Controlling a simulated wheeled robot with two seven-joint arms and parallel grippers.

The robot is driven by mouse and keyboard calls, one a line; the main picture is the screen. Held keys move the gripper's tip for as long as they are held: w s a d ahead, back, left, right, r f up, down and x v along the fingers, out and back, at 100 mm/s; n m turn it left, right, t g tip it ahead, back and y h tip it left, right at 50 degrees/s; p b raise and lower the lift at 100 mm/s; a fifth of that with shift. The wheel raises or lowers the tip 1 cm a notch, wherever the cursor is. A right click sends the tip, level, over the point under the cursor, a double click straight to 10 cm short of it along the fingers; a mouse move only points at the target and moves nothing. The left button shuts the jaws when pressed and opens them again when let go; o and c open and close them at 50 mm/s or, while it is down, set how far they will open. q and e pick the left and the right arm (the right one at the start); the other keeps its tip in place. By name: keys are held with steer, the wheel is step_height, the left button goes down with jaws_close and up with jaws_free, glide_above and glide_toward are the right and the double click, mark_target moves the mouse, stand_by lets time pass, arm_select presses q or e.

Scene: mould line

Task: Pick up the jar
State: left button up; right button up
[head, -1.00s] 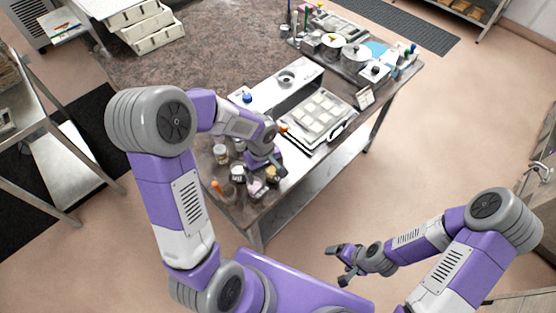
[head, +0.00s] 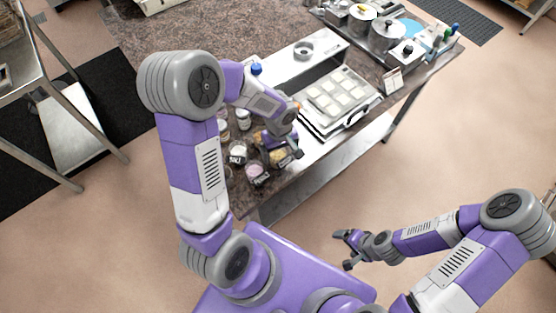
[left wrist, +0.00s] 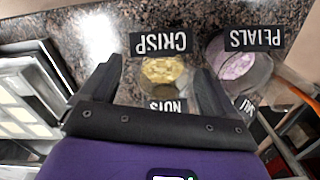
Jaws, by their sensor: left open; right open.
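My left gripper (head: 280,147) is open over the small jars at the near end of the stone-topped table. In the left wrist view, the jar labelled CRISP (left wrist: 163,70), with yellow contents, lies between the two open fingers (left wrist: 157,84). It also shows in the head view (head: 281,157), partly hidden by the gripper. I cannot tell whether a finger touches it. The jar labelled PETALS (left wrist: 235,62), with pink contents, stands beside it to the right. A NUTS label (left wrist: 165,105) shows below the CRISP jar. My right gripper (head: 346,250) is open and empty, over the floor.
More jars stand close by, one with a dark label (head: 238,153) and one with a pale lid (head: 243,119). A tray of pale squares (head: 337,95) lies right of my left gripper. Pots (head: 388,33) stand at the far right end.

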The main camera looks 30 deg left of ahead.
arm_select(q)
steer(key=f, duration=0.5)
steer(key=shift+s+a+f, duration=0.15)
steer(key=shift+s+f, duration=0.05)
steer(key=shift+f, duration=0.05)
steer(key=c, duration=1.2)
